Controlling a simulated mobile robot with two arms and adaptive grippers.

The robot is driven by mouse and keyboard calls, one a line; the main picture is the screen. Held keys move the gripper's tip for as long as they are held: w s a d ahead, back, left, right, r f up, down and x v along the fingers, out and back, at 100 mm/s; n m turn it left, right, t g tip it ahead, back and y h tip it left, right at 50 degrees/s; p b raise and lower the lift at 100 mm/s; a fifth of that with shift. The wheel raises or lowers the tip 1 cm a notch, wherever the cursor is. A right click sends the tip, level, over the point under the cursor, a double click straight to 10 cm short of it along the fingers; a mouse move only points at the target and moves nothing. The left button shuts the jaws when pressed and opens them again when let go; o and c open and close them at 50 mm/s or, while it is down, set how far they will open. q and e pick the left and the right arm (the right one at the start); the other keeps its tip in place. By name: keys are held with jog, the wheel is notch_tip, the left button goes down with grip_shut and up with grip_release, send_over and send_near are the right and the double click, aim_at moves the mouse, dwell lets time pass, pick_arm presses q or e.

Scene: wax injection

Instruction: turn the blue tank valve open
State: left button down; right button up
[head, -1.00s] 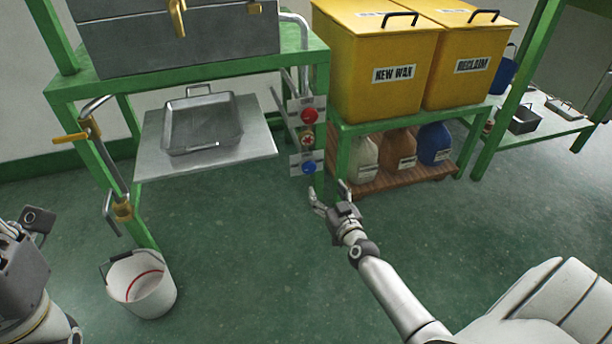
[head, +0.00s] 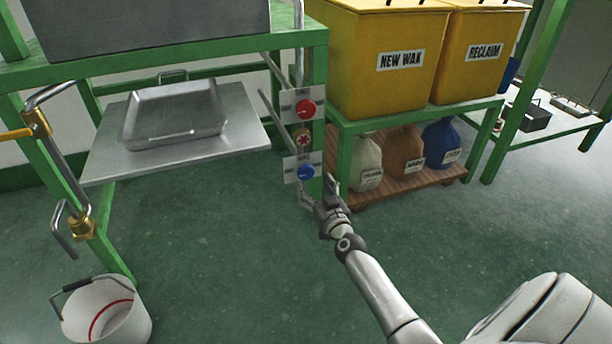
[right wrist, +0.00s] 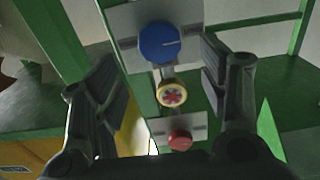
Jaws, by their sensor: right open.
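The blue tank valve (head: 305,172) is a round blue knob on a pale plate, lowest of the controls on the green post. It shows large near the top of the right wrist view (right wrist: 161,41), with a thin pale line on its face. My right gripper (head: 318,189) is open and empty, just below and in front of the blue knob. In the right wrist view its fingers (right wrist: 160,68) stand apart on either side, with the knob between them in the picture. I cannot tell how near the fingertips are, and no contact shows. My left gripper is out of view.
Above the blue knob are a yellow-rimmed red handwheel (head: 303,139) and a red knob (head: 305,108). A metal shelf (head: 105,165) with a tray (head: 175,115) is left of the post. A green stand (head: 343,160) with yellow bins (head: 375,75) is to the right.

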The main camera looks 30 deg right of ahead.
aim_at(307, 173)
jog(key=b+x, duration=0.2)
jog(key=x, duration=0.4)
jog(key=shift+w+f, duration=0.15)
jog(key=shift+w, duration=0.05)
jog(key=shift+w+d+b, duration=0.15)
jog(key=shift+w+b, duration=0.3)
jog(key=shift+w, duration=0.2)
jog(key=c, duration=1)
